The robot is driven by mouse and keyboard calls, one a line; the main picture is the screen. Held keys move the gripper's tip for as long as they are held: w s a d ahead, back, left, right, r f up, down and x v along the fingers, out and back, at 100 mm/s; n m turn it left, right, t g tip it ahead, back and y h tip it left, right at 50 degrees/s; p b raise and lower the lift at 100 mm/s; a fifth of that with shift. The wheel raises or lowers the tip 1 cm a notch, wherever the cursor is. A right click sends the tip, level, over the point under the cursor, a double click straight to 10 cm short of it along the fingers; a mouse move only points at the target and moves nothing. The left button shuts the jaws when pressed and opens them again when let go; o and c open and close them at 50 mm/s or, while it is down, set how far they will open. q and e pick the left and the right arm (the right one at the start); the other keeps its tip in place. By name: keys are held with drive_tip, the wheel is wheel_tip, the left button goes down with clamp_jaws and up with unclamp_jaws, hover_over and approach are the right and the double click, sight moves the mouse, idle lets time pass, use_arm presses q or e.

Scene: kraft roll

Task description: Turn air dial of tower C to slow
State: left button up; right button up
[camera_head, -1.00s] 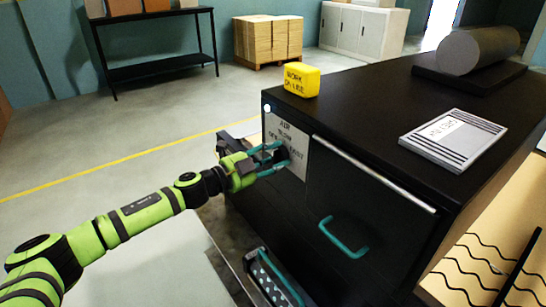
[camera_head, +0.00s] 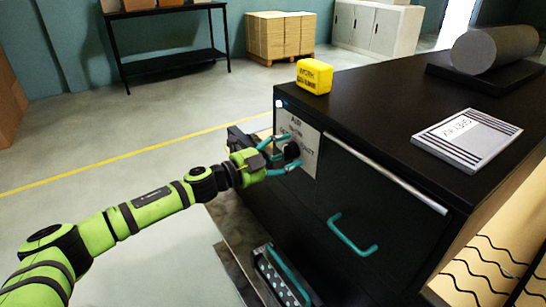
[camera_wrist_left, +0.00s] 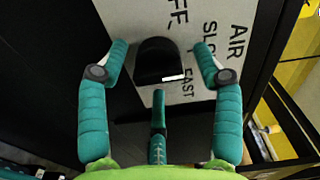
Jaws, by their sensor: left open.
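The air dial is a black knob (camera_wrist_left: 158,60) on a pale plate (camera_wrist_left: 225,12) lettered AIR, OFF, SLOW and FAST. A white mark on the knob's edge lies beside the word FAST in the left wrist view; I cannot tell exactly where it points. The plate (camera_head: 309,162) also shows in the head view, on the black cabinet's front near its upper left corner. My left gripper (camera_head: 285,154) is open at the dial, with one teal finger on each side of the knob. In the wrist view gaps show between fingertips and knob. The tower letter is not readable.
The black cabinet (camera_head: 400,110) bears a yellow block (camera_head: 314,76), a flat labelled grey pad (camera_head: 467,138) and a grey roll (camera_head: 495,48). A teal handle (camera_head: 350,238) sticks out right of the plate. Open floor lies to the left.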

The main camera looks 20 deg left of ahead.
use_arm(q)
drive_tip(key=v, duration=1.1)
drive_tip(key=shift+s, duration=0.35)
drive_tip(key=shift+a+r, duration=0.1)
